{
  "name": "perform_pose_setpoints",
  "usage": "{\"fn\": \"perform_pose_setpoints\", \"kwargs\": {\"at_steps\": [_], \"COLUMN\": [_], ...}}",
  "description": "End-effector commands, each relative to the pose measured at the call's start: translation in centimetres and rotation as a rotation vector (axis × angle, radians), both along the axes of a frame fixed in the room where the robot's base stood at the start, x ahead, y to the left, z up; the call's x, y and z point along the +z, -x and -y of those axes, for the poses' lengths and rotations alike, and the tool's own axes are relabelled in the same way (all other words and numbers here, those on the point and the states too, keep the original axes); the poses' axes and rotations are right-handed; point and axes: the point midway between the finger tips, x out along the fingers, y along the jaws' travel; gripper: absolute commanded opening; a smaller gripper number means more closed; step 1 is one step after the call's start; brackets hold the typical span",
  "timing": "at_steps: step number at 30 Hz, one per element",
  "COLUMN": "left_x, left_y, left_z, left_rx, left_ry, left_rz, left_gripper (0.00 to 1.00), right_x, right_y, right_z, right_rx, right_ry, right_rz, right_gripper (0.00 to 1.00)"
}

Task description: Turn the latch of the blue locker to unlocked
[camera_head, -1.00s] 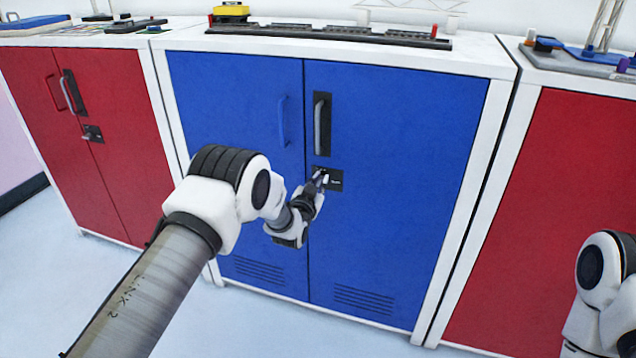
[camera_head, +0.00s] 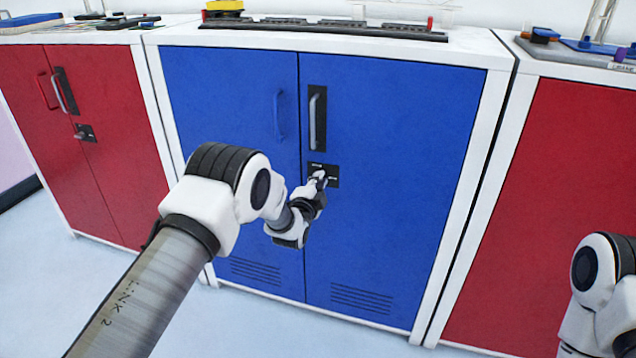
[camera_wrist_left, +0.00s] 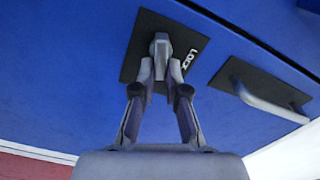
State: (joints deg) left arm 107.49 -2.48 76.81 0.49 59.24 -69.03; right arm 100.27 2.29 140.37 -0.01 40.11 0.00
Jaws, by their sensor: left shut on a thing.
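The blue locker (camera_head: 390,200) stands in the middle with both doors shut. On its right door, a small black latch plate (camera_head: 332,182) sits below the handle. My left gripper (camera_head: 318,181) is at this plate and hides part of it. In the left wrist view, the grey latch knob (camera_wrist_left: 160,46) stands out from the black plate (camera_wrist_left: 140,30), beside a white "LOCK" label (camera_wrist_left: 190,59). My left gripper (camera_wrist_left: 160,76) is shut on the knob's near end there. My right arm shows at the lower right, but its gripper is out of the picture.
A vertical grey handle (camera_head: 313,118) sits above the latch; it also shows in the wrist view (camera_wrist_left: 268,103). A blue handle (camera_head: 279,115) is on the left door. Red lockers stand left (camera_head: 40,150) and right (camera_head: 560,190). Crane models stand on top.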

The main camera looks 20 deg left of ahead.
Motion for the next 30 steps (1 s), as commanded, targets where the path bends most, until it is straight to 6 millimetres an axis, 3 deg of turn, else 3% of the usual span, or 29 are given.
{"fn": "perform_pose_setpoints", "kwargs": {"at_steps": [12, 30], "left_x": [0.04, 0.01], "left_y": [-0.20, -0.21], "left_z": [0.17, 0.18], "left_rx": [0.000, 0.001], "left_ry": [-0.291, -0.375], "left_rz": [0.022, 0.026], "left_gripper": [0.00, 0.00], "right_x": [-0.88, -1.03], "right_y": [0.00, 0.00], "right_z": [0.00, 0.00], "right_rx": [0.000, 0.000], "right_ry": [0.000, 0.000], "right_rz": [0.000, 0.000], "right_gripper": [0.40, 0.40]}}
